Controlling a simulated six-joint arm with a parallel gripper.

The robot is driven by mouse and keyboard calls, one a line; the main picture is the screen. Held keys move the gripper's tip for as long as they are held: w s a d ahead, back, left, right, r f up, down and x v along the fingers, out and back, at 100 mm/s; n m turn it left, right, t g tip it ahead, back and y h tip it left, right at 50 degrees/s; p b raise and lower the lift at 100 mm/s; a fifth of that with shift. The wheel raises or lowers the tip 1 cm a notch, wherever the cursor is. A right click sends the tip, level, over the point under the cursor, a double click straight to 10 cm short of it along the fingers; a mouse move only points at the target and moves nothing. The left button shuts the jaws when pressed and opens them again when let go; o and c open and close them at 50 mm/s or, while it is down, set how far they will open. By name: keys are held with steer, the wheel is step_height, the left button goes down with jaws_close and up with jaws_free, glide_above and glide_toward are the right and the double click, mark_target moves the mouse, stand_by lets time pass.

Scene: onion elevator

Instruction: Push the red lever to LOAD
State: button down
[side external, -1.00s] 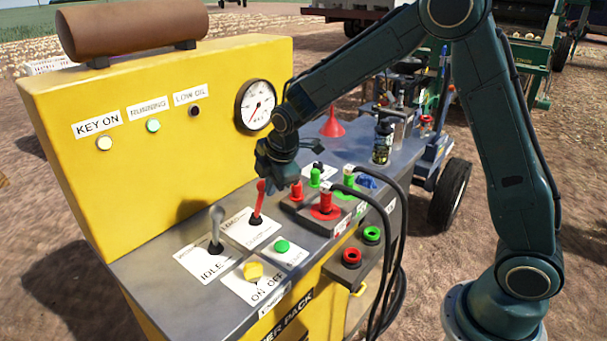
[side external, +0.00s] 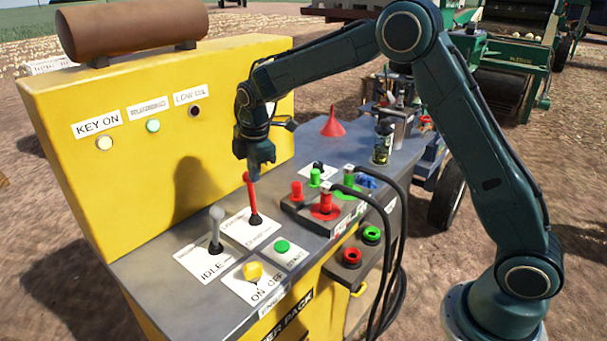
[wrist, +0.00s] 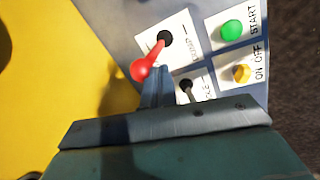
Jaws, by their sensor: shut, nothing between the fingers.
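The red lever (side external: 252,200) stands on a white label plate (side external: 236,229) on the grey control panel, its top leaning left in the side view. The plate's lettering is too small to read surely. My gripper (side external: 254,172) is shut and empty, pointing down with its fingertips at the lever's top. In the wrist view the lever's red knob (wrist: 142,69) is beside the closed fingertips (wrist: 157,84), on their left. Whether they touch is hard to tell.
A grey lever (side external: 216,228) marked IDLE stands close by on the left. A green START button (side external: 282,246), a yellow ON/OFF knob (side external: 253,271) and red and green connectors (side external: 325,202) with black cables are nearby. A yellow upright panel (side external: 120,185) stands behind.

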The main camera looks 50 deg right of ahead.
steer(key=shift+w, duration=2.7)
steer(key=shift+s, duration=0.1)
steer(key=shift+s+a+r, duration=0.15)
steer(key=shift+s+r, duration=0.2)
steer(key=shift+s, duration=0.25)
steer(key=shift+s+a+r, duration=0.1)
steer(key=shift+s+r, duration=0.3)
steer(key=shift+s, duration=0.25)
steer(key=shift+s+a+r, duration=0.15)
steer(key=shift+s+r, duration=0.2)
steer(key=shift+s, duration=0.25)
step_height(320, 180, up, 10)
steer(key=w, duration=0.2)
steer(key=shift+w+a+f, duration=0.2)
steer(key=shift+w+a, duration=0.1)
steer(key=shift+a, duration=0.05)
steer(key=shift+r, duration=0.1)
